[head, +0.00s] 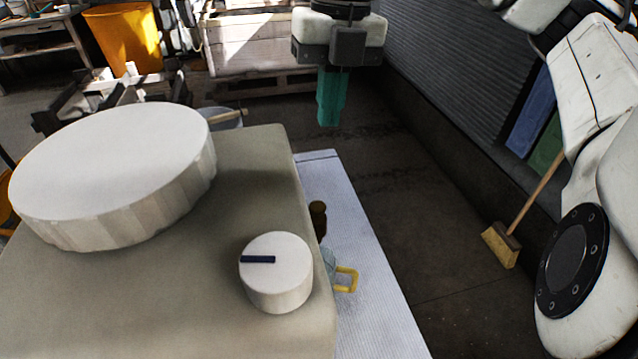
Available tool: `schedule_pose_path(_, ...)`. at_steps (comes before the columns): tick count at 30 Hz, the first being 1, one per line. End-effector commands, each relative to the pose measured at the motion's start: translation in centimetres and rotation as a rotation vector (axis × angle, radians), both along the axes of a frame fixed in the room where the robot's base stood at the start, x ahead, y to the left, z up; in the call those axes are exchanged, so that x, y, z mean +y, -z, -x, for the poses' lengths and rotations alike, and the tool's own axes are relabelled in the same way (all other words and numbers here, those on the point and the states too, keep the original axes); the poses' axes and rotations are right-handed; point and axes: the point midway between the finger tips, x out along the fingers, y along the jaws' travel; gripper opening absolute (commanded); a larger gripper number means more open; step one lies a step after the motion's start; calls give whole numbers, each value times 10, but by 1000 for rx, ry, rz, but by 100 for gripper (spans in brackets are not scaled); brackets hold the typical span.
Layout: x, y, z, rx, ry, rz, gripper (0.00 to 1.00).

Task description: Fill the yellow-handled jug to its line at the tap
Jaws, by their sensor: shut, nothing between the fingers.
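The jug (329,262) stands low on the white ribbed surface, close beside the beige box. Its yellow handle (347,280) points right; most of its body is hidden by the box and the white knob, so its line and water level cannot be seen. A dark brown rounded piece (318,216) rises just behind the jug; I cannot tell whether it is part of the tap. No spout is visible. My gripper (330,122) points down with its teal fingers shut and empty, beyond the box and well apart from the jug.
The beige box (240,180) fills the front left, with a large white round cap (115,175) and a white knob (277,272) bearing a dark mark. The white ribbed surface (375,310) has free room right of the jug. A broom (503,245) leans at the right.

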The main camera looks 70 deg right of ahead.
Motion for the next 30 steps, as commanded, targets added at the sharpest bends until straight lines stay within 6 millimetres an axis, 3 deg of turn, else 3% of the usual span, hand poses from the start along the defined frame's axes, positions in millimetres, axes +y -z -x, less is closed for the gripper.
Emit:
schedule_pose_path(8,3,26,-1,2,-2,-3,0)
schedule_pose_path(21,12,108,-5,1,0,-5,0)
schedule_pose_path(30,15,137,-6,1,0,-1,0)
